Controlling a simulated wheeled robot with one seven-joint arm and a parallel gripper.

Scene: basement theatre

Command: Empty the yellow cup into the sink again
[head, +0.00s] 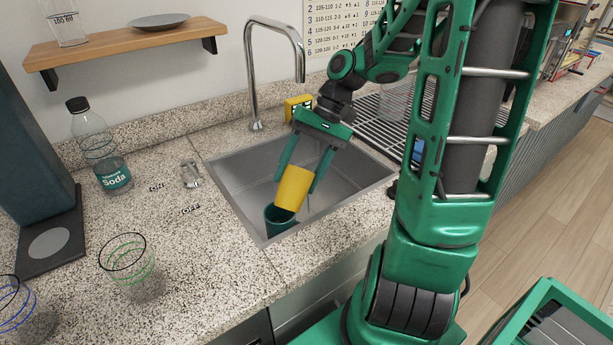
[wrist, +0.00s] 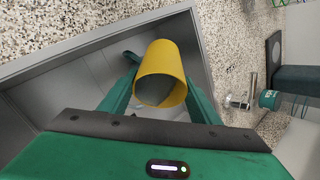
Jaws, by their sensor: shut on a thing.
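The yellow cup (head: 294,188) is between the two fingers of my gripper (head: 296,180), which is shut on it. The cup is tilted and hangs over the left front part of the metal sink (head: 235,172). In the wrist view the yellow cup (wrist: 172,68) shows its round open rim, with a greyish inside; I cannot tell whether it holds liquid. The sink wall (wrist: 60,50) lies around and below it. A dark teal cup (head: 279,219) is in the sink just below the yellow cup, partly hidden by it.
A tall faucet (head: 250,75) stands behind the sink, with a yellow device (head: 297,104) beside it. A tap lever (head: 190,174) is left of the sink. A soda bottle (head: 105,155) and striped glasses (head: 130,266) stand further left. A drying rack (head: 440,115) is at right.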

